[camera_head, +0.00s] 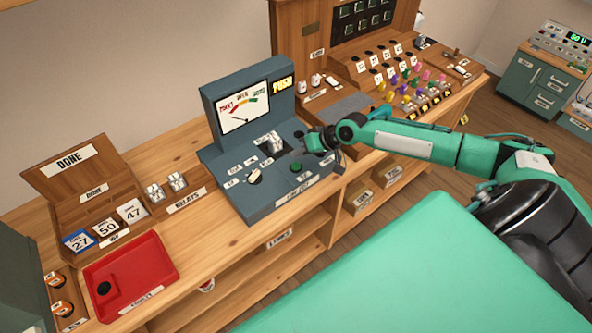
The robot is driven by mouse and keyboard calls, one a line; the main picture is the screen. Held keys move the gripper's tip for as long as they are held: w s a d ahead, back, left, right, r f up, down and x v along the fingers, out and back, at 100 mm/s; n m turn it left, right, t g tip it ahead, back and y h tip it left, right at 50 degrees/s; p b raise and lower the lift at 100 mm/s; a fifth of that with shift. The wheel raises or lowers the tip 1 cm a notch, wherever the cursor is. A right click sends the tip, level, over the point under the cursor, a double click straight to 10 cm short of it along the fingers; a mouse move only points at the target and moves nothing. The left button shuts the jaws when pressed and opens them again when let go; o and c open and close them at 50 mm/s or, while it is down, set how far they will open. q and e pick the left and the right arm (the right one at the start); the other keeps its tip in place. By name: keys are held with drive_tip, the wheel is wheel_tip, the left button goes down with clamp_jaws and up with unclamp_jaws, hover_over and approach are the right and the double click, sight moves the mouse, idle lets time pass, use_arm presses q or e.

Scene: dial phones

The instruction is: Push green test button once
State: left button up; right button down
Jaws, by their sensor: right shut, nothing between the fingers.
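The green test button (296,167) is a small dark green round knob on the sloping front panel of the blue-grey tester (240,202). The tester has an upright dial meter (244,112) with a needle and a small lit yellow sign (283,84). A relay-like clear part (272,142) sits in the panel's socket, and a white-marked rotary knob (255,176) is at the left. My right gripper (308,147) is shut and empty, just behind and to the right of the button. Whether it touches the panel is hard to tell. My left gripper is out of view.
Left of the tester stand a relay rack (178,203), a wooden DONE box (68,188) with number cards, and a red tray (150,262). To the right is a wooden switchboard (337,70) with coloured plugs. My right arm crosses in front of it.

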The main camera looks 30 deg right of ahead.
sight(300, 166)
drive_tip(key=shift+f+b, duration=0.35)
drive_tip(key=shift+f, duration=0.75)
idle(1.1)
drive_tip(key=shift+f, duration=0.4)
drive_tip(key=shift+f+b, duration=0.4)
drive_tip(key=shift+f, duration=0.1)
idle(0.7)
drive_tip(key=shift+r, duration=0.15)
drive_tip(key=shift+r+p, duration=0.8)
drive_tip(key=shift+p, duration=0.05)
wheel_tip(300, 166, up, 5)
drive_tip(key=p, duration=0.4)
